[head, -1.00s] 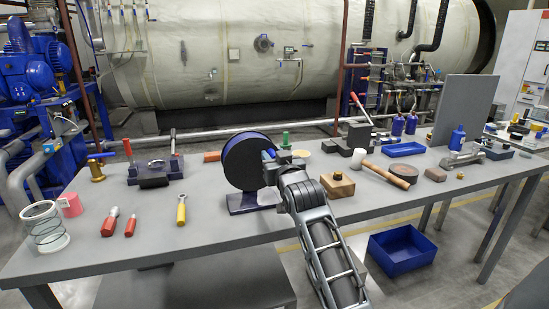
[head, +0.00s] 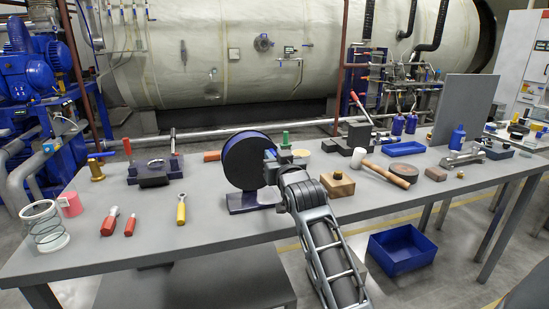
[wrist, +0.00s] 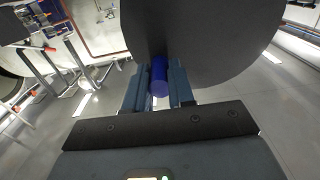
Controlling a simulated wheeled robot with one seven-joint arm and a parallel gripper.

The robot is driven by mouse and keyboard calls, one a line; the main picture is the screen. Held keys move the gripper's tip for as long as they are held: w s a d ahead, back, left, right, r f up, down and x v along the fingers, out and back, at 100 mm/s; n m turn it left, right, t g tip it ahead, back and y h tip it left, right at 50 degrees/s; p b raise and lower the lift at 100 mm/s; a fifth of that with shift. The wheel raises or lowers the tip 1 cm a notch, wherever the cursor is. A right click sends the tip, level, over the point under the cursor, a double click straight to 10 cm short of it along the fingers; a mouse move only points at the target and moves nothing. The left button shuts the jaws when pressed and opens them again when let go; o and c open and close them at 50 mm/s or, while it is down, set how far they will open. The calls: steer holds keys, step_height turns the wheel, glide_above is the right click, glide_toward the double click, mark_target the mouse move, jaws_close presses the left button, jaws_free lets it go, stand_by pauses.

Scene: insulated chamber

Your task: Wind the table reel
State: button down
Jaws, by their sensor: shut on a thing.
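The table reel (head: 243,160) stands upright on its dark base (head: 243,203) near the front edge of the table, with a dark round face and a blue rim. My gripper (head: 272,166) is at the right side of the reel. In the wrist view the reel's dark disc (wrist: 200,40) fills the upper middle. A blue cylindrical handle (wrist: 159,80) sits between the two fingers of my gripper (wrist: 160,92), which is shut on it. The handle's far end is hidden by the disc and fingers.
A wooden block (head: 338,185), a mallet (head: 388,170) and a blue tray (head: 404,149) lie to the right. Red-handled tools (head: 110,221) and a yellow-handled tool (head: 181,209) lie to the left. A blue bin (head: 402,249) is below the table's front edge.

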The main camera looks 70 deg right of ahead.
steer(key=m, duration=0.1)
steer(key=f+m+b, duration=0.1)
steer(key=m, duration=0.1)
steer(key=shift+s+d+f+b, duration=0.25)
steer(key=shift+s+f+b, duration=0.05)
steer(key=shift+f+b, duration=0.05)
steer(key=shift+s+d+f+m+b, duration=0.15)
steer(key=shift+f+m+b, duration=0.45)
steer(key=shift+m, duration=0.6)
steer(key=c, duration=1)
jaws_free()
steer(key=b+v, duration=0.1)
steer(key=v, duration=0.7)
